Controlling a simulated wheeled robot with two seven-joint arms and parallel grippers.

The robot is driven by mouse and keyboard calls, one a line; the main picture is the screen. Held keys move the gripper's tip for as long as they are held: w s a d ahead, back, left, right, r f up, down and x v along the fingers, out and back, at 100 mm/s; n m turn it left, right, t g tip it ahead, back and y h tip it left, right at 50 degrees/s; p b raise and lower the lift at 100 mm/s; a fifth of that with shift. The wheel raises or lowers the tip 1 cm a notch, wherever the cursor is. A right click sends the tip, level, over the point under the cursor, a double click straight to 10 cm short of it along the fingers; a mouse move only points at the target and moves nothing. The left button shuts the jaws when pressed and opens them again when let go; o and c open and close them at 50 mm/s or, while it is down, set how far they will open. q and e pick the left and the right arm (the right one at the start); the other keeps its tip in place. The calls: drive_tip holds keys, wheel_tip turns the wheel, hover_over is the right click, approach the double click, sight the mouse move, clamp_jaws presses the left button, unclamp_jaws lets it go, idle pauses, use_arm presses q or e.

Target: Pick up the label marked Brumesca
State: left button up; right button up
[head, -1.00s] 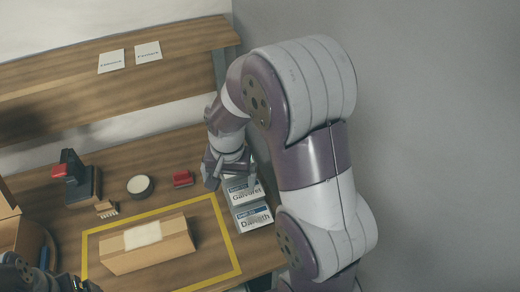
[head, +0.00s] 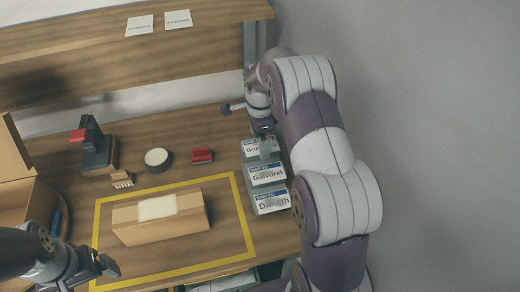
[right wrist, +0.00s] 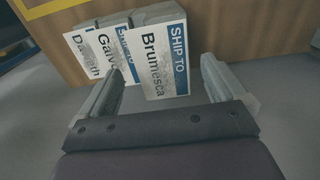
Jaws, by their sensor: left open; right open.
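The label marked Brumesca (head: 258,147) is the farthest of three white labels with blue "SHIP TO" headers at the right side of the bench. In the right wrist view the Brumesca label (right wrist: 158,62) lies ahead, between the open fingers of my right gripper (right wrist: 160,88). In the head view the right gripper (head: 264,140) is over this label and partly covers its name. The Galvoret label (head: 267,174) and the Dav...th label (head: 271,200) sit nearer; the latter's name is partly hidden. My left gripper (head: 108,270) is open and empty at the lower left.
A brown carton (head: 160,218) lies inside a yellow taped outline (head: 247,225). A red item (head: 202,155), a round tin (head: 157,158), a brush (head: 121,179) and a dark stand (head: 97,150) are behind it. An open box (head: 25,205) stands at left. Two cards lie on the shelf.

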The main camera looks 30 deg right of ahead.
drive_tip(key=shift+w+d+f, duration=0.1)
drive_tip(key=shift+d+f, duration=0.15)
drive_tip(key=shift+f, duration=0.05)
drive_tip(key=c, duration=1.1)
drive_tip(key=shift+r, duration=0.15)
